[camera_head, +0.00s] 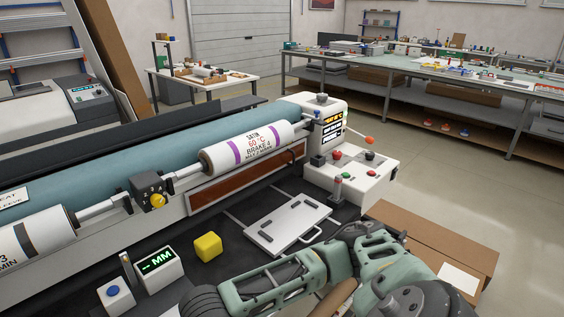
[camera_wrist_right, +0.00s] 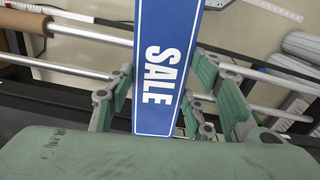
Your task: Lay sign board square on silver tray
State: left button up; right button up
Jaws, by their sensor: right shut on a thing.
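The sign board (camera_wrist_right: 168,40) is a blue panel with a white border and the word SALE, seen in the right wrist view. My right gripper (camera_wrist_right: 162,95) is shut on it, with green finger links on both sides. The board's far end runs out of the top of that view. The silver tray (camera_head: 272,236) is a flat light-grey plate with dark slots, lying on the dark bench top in the head view. Nothing lies on it. My right arm crosses the foreground in front of the tray; no sign board shows in the head view. My left gripper is not in view.
A yellow cube (camera_head: 208,247) and a small display box (camera_head: 158,266) stand left of the tray. A roller machine with a white roll (camera_head: 250,147) runs behind it. A control box (camera_head: 350,175) with knobs stands at the back right. A cardboard box (camera_head: 450,245) is at right.

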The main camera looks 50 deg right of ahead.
aim_at(291, 220)
jog(key=k+l+u, duration=0.1)
jog(key=l, duration=0.3)
jog(key=k+l+u, duration=0.1)
jog(key=l, duration=0.3)
jog(key=k+l+u, duration=0.1)
jog(key=l, duration=0.25)
jog(key=k+l+u, duration=0.1)
jog(key=k+l, duration=0.15)
jog(key=l, duration=0.15)
jog(key=k+l+u, duration=0.1)
jog(key=l, duration=0.25)
jog(key=k+l+u, duration=0.1)
jog(key=l, duration=0.25)
jog(key=k, duration=0.1)
